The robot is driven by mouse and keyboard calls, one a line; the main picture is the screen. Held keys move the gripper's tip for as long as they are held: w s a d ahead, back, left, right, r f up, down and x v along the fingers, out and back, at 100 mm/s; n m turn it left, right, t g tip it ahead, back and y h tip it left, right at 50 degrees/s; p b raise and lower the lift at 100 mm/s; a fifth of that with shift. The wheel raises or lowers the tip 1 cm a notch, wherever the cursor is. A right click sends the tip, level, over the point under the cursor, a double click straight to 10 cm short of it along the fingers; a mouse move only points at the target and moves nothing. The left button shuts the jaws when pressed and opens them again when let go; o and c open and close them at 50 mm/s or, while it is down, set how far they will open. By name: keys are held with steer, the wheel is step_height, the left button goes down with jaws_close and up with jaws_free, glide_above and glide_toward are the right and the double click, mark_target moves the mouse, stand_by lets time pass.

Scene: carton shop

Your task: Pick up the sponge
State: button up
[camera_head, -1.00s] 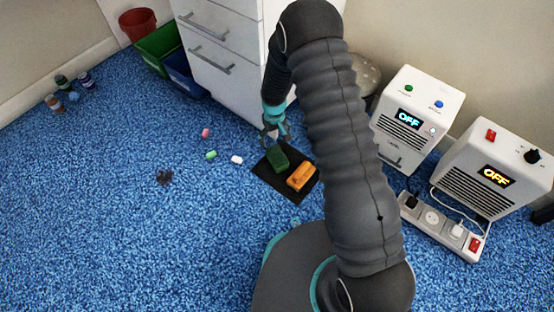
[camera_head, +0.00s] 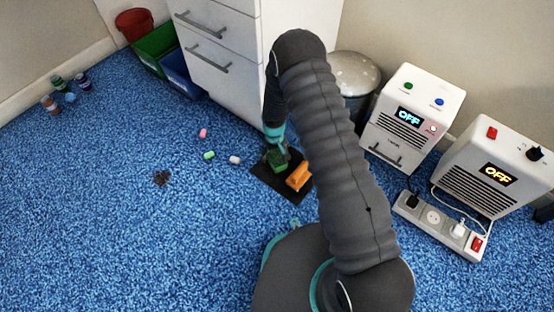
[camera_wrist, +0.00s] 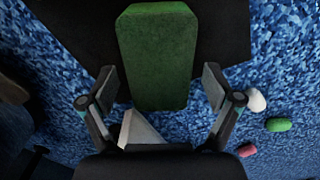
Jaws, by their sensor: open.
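The sponge appears to be the green block, which lies on a black mat (camera_head: 266,179) on the floor. It fills the upper middle of the wrist view (camera_wrist: 158,50); in the head view my gripper (camera_head: 277,152) partly covers the green block (camera_head: 278,166). My gripper is open in the wrist view (camera_wrist: 160,88). Its two fingers stand on either side of the near end of the green block, with gaps visible on both sides. An orange block-like object (camera_head: 299,176) lies on the same mat, to the right.
A white drawer cabinet (camera_head: 215,65) stands just behind the mat. Small pink (camera_head: 203,133), green (camera_head: 209,155) and white (camera_head: 235,160) pieces lie left of it, near a dark stain (camera_head: 161,178). White machines (camera_head: 403,130) and a power strip (camera_head: 433,220) stand to the right. The left carpet is mostly clear.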

mark_target(274, 153)
steer(key=c, duration=0.9)
steer(key=shift+r, duration=0.15)
steer(key=shift+r, duration=0.25)
step_height(274, 153, up, 4)
steer(key=shift+w+f+p, duration=0.1)
steer(key=shift+p, duration=0.35)
steer(key=s+d+r, duration=0.1)
steer(key=d+r, duration=0.1)
steer(key=d, duration=0.1)
steer(key=s+d+r, duration=0.1)
steer(key=d+r, duration=0.1)
steer(key=d, duration=0.2)
steer(key=s+d+r+p, duration=0.1)
steer(key=d+r, duration=0.1)
steer(key=d, duration=0.2)
steer(key=shift+d+r, duration=0.15)
steer(key=shift+r, duration=0.1)
